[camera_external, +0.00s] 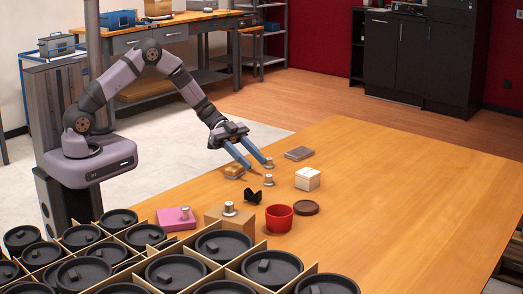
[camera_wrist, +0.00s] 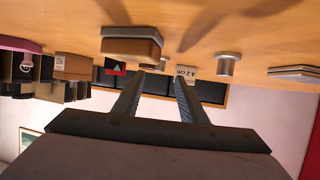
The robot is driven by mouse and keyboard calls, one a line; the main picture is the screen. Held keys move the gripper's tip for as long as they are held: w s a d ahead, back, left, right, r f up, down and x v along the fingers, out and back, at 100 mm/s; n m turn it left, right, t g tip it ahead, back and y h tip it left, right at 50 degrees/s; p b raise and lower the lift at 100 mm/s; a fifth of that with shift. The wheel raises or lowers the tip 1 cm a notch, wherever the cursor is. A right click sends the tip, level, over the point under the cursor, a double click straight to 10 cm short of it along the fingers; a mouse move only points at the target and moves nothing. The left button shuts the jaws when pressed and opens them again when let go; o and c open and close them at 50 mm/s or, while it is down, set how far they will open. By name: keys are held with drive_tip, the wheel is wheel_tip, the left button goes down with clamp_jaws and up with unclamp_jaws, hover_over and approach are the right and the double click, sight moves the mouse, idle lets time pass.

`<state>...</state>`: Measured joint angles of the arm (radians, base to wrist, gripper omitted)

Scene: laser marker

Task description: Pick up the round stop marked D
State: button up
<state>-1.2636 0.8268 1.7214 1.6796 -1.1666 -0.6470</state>
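Several small silvery round stops show in the external view: one (camera_external: 269,163) by my gripper's right fingertip, one (camera_external: 269,180) a little nearer on the table, one (camera_external: 229,209) on a cardboard box, and one (camera_external: 185,212) on a pink block. I cannot read a D on any of them. In the wrist view one metal round stop (camera_wrist: 228,65) stands right of the fingers. My gripper (camera_external: 258,166) is open, its two blue fingers apart and pointing down toward the table's far left part. The fingers also show in the wrist view (camera_wrist: 160,78), with nothing held between them.
A tan block (camera_external: 234,171), white box (camera_external: 307,179), black V-shaped block (camera_external: 254,197), red bowl (camera_external: 279,218), brown disc (camera_external: 306,207) and grey flat block (camera_external: 299,153) are nearby. The pink block (camera_external: 170,220) and cardboard box (camera_external: 240,222) stand nearer. The table's right side is clear.

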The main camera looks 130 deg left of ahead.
sight(264, 182)
drive_tip(key=shift+p+x, duration=0.3)
drive_tip(key=shift+x, duration=3.1)
drive_tip(key=shift+r, duration=0.15)
clamp_jaws()
